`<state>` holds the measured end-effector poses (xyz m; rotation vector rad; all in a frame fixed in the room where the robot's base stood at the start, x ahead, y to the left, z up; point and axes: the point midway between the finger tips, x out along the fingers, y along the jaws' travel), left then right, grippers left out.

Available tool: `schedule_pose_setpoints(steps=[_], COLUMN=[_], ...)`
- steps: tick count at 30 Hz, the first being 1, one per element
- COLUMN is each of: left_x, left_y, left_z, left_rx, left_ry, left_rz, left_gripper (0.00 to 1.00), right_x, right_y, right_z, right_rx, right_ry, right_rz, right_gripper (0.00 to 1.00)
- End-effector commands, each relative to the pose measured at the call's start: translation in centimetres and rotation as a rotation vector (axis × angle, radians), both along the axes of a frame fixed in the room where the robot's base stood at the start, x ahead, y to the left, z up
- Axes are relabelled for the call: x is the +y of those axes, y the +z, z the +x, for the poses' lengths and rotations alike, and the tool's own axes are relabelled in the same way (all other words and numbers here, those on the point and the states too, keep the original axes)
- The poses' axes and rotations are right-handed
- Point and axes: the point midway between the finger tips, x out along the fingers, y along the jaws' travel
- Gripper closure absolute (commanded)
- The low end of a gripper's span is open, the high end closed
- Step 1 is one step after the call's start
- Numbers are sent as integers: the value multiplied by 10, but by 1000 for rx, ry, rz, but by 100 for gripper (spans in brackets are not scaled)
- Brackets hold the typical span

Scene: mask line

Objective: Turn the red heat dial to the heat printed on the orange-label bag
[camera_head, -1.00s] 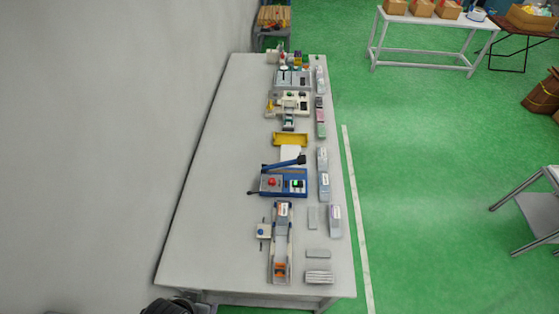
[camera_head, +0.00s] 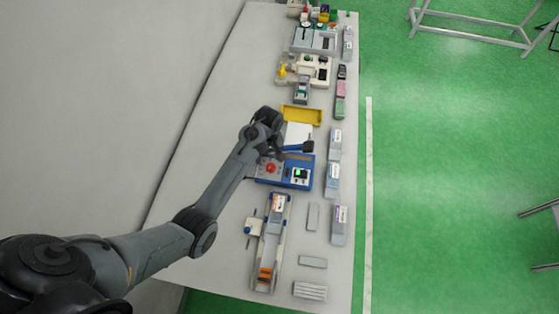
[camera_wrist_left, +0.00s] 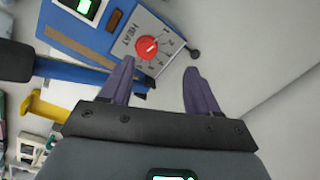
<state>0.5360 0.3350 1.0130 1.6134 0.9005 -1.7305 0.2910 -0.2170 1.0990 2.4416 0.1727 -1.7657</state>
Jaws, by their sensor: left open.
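The red heat dial (camera_head: 271,168) sits on the left part of the blue sealing machine (camera_head: 301,184). In the left wrist view the dial (camera_wrist_left: 146,47) shows a small white mark, with "HEAT" and numbers printed around it; I cannot read the setting surely. My left gripper (camera_head: 277,154) is open over the machine, and its two fingers (camera_wrist_left: 158,72) stand apart just short of the dial in the wrist view, not touching it. A pale bag (camera_head: 278,204) with a small reddish-orange label lies on the conveyor; its print is too small to read. My right gripper is not in view.
A blue lever with a black end (camera_head: 308,146) reaches over the machine near my gripper. A yellow tray (camera_head: 301,114) stands behind. The table's left side is bare.

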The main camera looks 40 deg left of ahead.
Motion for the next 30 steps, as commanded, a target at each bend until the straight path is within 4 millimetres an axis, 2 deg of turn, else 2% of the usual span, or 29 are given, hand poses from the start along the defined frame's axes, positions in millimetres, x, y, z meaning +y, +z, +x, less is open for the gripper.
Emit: schedule_pose_setpoints(steps=[1, 4, 8, 21, 30], left_x=[-1, -1, 0, 1, 2], left_y=[7, 15, 10, -58, -84], left_z=[11, 22, 25, 22, 21], left_rx=[-22, -45, -53, -51, -54], left_ry=[0, -2, -2, -2, -3], left_rz=[-2, -1, 0, 1, 0], left_gripper=[39, 39, 39, 39, 39], right_x=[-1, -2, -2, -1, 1], right_y=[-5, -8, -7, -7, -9], right_z=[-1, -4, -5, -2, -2], right_rx=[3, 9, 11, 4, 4], right_ry=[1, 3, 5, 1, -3], right_rz=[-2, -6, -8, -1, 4], right_gripper=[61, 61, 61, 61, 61])
